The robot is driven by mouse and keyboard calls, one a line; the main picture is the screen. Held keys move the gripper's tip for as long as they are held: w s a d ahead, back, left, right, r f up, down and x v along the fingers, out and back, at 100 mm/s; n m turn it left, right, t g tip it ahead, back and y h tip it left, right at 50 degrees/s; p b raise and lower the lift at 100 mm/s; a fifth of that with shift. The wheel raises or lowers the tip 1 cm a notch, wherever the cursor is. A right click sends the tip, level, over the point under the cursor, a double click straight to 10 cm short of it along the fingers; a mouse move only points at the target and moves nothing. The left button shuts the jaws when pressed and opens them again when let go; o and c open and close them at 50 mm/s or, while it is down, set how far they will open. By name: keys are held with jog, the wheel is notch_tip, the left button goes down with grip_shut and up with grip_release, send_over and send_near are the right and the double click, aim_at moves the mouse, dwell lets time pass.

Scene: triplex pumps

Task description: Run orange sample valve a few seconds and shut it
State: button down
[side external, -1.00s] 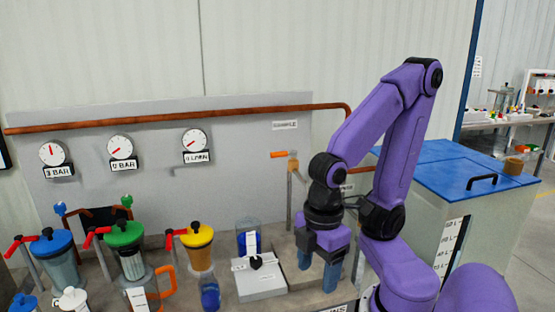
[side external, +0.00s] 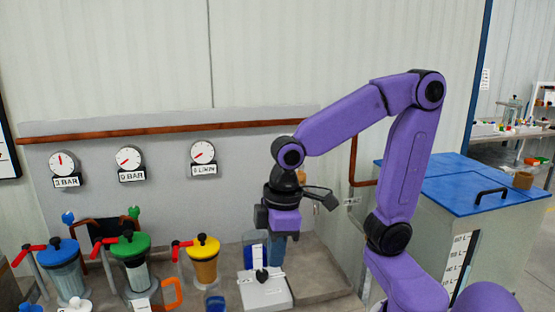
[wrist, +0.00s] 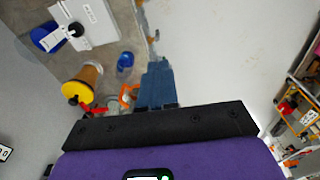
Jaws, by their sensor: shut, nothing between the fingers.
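The orange sample valve, by the back panel, is hidden behind my arm in the side view now. My gripper (side external: 278,250) hangs fingers down over the bench, just above and behind the white box with a black knob (side external: 264,290). Its blue fingers are together and hold nothing; they also show in the wrist view (wrist: 155,85). They appear apart from the box. The wrist view shows no sample valve that I can make out.
Pumps with blue (side external: 56,252), green (side external: 130,246) and yellow (side external: 203,246) lids stand left of the box, with red handles. An orange-handled jug (side external: 170,292) is in front. Gauges (side external: 203,152) hang on the back panel. A blue-lidded tank (side external: 450,185) stands right.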

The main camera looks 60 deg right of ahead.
jog(key=w+d+r+m+t, duration=0.1)
jog(key=w+d+r+m, duration=0.3)
jog(key=w+d, duration=0.4)
jog(key=w+d+r+m+t, duration=0.1)
jog(key=w+d+r+m, duration=0.4)
jog(key=w, duration=0.6)
jog(key=w+d+r+m+h, duration=0.1)
jog(key=d+r+m+h, duration=0.15)
jog(key=d, duration=0.85)
jog(key=w+d+r+m+h, duration=0.1)
jog(key=d+r+m, duration=0.25)
jog(key=d, duration=0.75)
notch_tip(320, 180, down, 11)
jog(key=shift+s+r, duration=0.15)
jog(key=shift+y, duration=0.25)
